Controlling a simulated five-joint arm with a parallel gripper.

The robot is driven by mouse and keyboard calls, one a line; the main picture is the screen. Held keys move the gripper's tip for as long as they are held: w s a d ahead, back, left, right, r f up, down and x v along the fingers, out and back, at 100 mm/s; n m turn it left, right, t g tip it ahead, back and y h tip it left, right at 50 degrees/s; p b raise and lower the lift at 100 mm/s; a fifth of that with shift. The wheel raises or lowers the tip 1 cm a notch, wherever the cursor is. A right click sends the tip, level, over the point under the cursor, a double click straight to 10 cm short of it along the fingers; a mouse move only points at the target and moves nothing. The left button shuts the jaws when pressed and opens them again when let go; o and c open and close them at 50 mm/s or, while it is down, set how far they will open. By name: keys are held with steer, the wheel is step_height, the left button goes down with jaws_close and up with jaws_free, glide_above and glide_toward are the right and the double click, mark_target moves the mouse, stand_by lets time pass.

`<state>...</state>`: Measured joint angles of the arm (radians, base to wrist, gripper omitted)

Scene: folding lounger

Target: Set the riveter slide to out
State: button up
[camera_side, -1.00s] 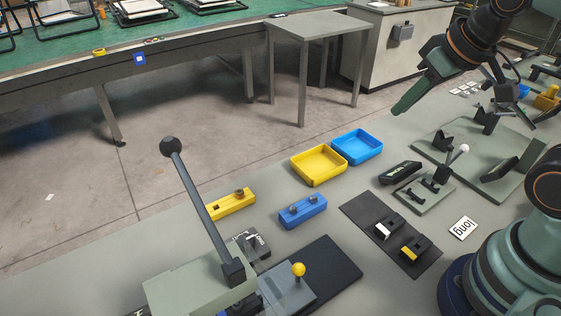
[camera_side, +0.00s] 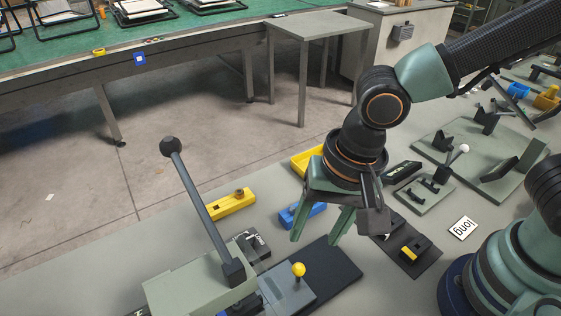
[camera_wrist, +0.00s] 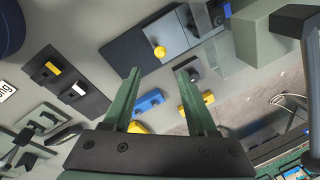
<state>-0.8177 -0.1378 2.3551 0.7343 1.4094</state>
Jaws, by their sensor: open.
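The riveter (camera_side: 192,290) is a grey-green block with a long dark lever (camera_side: 203,205) ending in a black ball. Its slide (camera_side: 287,288) is a grey plate with a yellow knob (camera_side: 298,269), lying on a dark base plate (camera_side: 338,264). In the wrist view the yellow knob (camera_wrist: 159,52) shows beyond my fingers, with the grey slide (camera_wrist: 190,35) around it. My gripper (camera_side: 314,240) is open and empty, pointing down above the bench behind the knob and a little right of it. Its fingers (camera_wrist: 157,85) are apart and do not touch the knob.
A yellow block (camera_side: 232,204) and a partly hidden blue block (camera_side: 292,216) stand behind the slide. A yellow tray (camera_side: 308,160) is partly behind my arm. The raised lever stands left.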

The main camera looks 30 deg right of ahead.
mark_target(300, 266)
steer(key=f, duration=0.4)
steer(key=w+a+f, duration=0.1)
steer(key=f, duration=0.6)
steer(key=shift+w+a+f, duration=0.15)
steer(key=shift+a+f, duration=0.15)
steer(key=shift+a, duration=0.1)
jaws_close()
stand_by(1.1)
